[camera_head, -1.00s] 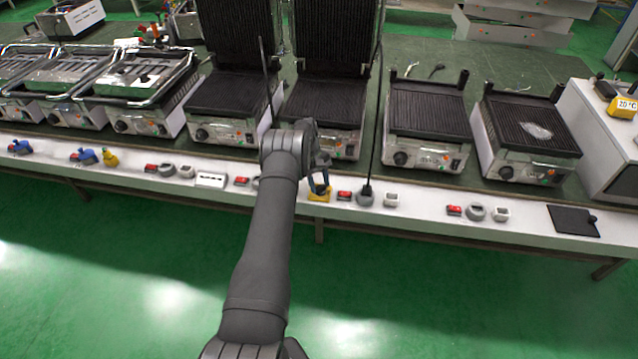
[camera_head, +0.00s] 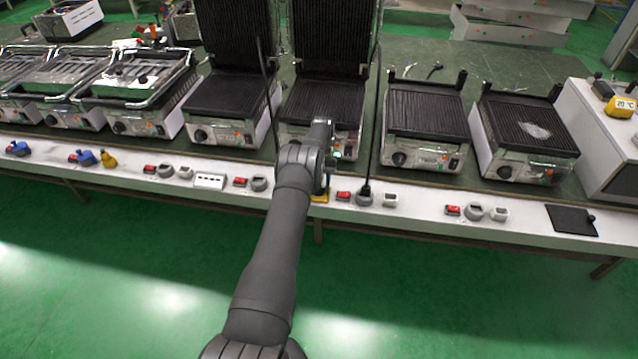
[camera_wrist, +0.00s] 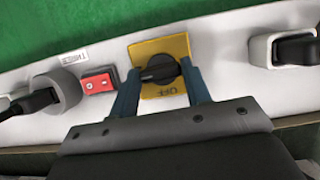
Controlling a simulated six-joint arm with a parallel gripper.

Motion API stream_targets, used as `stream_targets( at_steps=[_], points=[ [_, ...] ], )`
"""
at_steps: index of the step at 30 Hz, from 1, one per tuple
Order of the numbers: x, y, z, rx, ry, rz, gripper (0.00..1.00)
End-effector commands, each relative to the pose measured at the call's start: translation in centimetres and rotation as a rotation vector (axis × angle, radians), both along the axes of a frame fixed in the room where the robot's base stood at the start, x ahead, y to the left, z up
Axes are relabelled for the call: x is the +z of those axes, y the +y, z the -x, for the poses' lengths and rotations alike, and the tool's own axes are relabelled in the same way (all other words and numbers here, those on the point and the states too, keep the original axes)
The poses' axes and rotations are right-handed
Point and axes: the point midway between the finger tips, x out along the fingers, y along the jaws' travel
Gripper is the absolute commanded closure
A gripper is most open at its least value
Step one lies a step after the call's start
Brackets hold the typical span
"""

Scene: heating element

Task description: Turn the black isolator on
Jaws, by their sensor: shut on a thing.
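The black isolator (camera_wrist: 160,70) is a round knob with a bar handle on a yellow plate (camera_wrist: 176,47). The handle lies roughly sideways in the wrist view, and the word OFF reads upside down below the knob. My gripper (camera_wrist: 159,76) has its two blue fingers on either side of the knob and is shut on it. In the head view my wrist hides the knob, and only a little of the yellow plate (camera_head: 319,196) shows beside my gripper (camera_head: 324,186) on the white front panel.
A red switch (camera_wrist: 97,84) and a grey socket with a black plug (camera_wrist: 56,92) sit close left of the knob in the wrist view. A pale socket (camera_wrist: 283,48) is to the right. Contact grills, including one grill (camera_head: 427,120), stand on the bench behind the panel.

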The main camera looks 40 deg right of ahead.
Motion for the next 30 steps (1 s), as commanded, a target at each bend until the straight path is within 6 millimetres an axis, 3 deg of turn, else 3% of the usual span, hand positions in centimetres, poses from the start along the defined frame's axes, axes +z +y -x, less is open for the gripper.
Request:
stream_targets(
  at_steps=[18,19,22,30],
  points=[
    [0.03,-0.03,-0.02,-0.044,-0.001,0.001,0.79],
    [0.03,-0.02,-0.02,-0.044,-0.001,0.001,0.54],
    [0.03,-0.03,-0.02,-0.044,-0.001,0.001,0.35],
    [0.04,-0.03,0.0,-0.043,0.0,0.001,0.35]
  ],
)
